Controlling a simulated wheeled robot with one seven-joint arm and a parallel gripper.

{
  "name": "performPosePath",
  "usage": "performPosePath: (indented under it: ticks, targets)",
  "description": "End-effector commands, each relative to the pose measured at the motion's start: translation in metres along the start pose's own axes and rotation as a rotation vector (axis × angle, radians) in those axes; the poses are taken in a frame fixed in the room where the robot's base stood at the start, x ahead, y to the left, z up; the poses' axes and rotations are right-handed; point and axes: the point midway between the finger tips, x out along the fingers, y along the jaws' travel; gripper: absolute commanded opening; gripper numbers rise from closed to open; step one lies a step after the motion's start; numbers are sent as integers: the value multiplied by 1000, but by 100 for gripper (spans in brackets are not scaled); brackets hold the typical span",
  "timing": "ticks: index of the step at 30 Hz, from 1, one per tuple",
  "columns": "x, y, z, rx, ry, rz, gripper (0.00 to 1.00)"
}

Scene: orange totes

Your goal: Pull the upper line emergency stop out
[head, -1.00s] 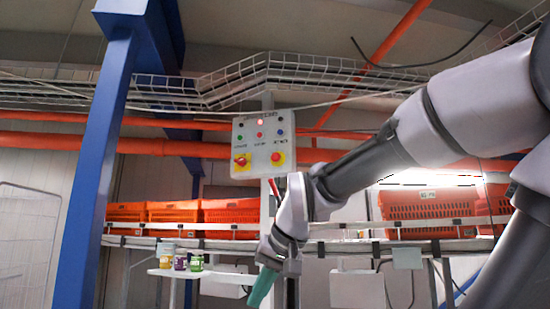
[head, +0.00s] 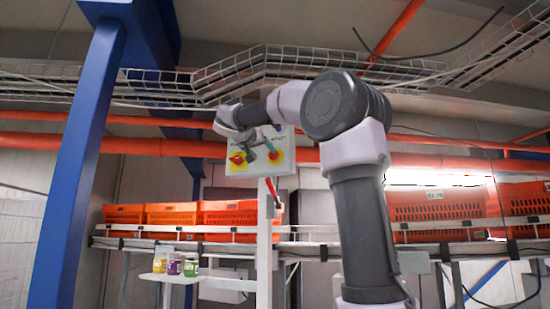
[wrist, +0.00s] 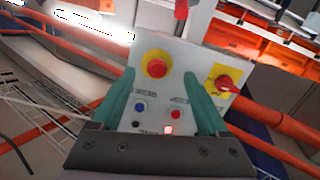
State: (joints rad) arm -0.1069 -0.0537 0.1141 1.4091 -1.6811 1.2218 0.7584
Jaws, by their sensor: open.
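A red rotary switch on yellow (wrist: 225,84) sits beside the button, past one finger. A post (head: 265,235) carries the panel. Orange totes (head: 230,212) and several jars (head: 174,265) stand behind. A blue column (head: 80,170) is at left.

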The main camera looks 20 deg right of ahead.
Motion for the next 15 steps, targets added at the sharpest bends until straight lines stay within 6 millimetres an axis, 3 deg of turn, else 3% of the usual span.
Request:
performPosePath:
  ticks: [4, 8, 15]
  targets:
    - [5, -3, -24, 23, 67, 32, 78]
    - [17, -2, -27, 22, 73, 37, 78]
    - [61, 0, -29, 21, 71, 38, 78]
